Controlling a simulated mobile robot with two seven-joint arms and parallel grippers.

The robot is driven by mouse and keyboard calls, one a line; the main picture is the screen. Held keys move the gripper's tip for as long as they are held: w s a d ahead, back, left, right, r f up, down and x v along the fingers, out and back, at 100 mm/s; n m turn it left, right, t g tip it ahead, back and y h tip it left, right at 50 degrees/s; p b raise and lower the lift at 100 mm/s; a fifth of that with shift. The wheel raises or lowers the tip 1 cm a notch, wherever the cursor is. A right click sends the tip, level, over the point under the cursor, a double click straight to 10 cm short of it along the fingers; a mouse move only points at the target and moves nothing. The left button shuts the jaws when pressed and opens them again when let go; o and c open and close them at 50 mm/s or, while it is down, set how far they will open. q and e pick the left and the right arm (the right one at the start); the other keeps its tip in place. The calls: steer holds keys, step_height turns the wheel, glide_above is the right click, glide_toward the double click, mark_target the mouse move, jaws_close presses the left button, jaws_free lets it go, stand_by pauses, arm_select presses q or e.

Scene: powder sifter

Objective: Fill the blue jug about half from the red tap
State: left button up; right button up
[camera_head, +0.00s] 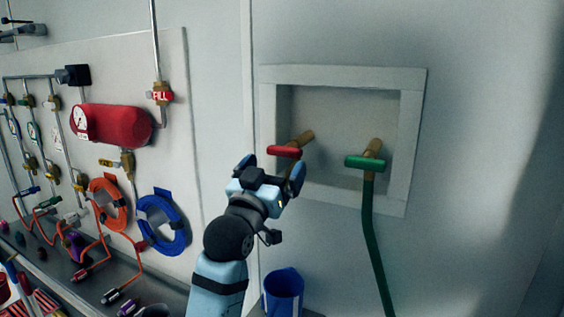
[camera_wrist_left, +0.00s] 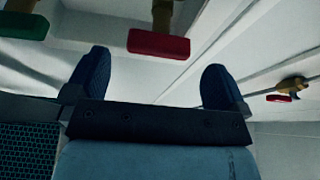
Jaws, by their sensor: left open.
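The red tap (camera_head: 285,152) has a red bar handle on a brass body in a framed wall recess. Its handle also shows in the left wrist view (camera_wrist_left: 158,44), beyond the fingertips and roughly between them. My left gripper (camera_head: 271,169) is open and empty just below the red handle; I see no clear contact. In the left wrist view its two dark blue fingers (camera_wrist_left: 155,78) stand wide apart. The blue jug (camera_head: 284,291) stands low beneath the recess, partly cut by the picture's bottom edge. Its contents and any water flow cannot be made out. My right gripper is not in view.
A green tap (camera_head: 365,162) with a green hose (camera_head: 369,235) is right of the red tap. The recess frame (camera_head: 410,145) surrounds both. On the left, a panel carries a red tank (camera_head: 112,124), pipes and coiled hoses (camera_head: 163,225) above a cluttered bench.

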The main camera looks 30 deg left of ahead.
arm_select(q)
steer(key=b+v, duration=0.2)
steer(key=v, duration=0.6)
steer(key=shift+s, duration=0.35)
steer(key=shift+f, duration=0.15)
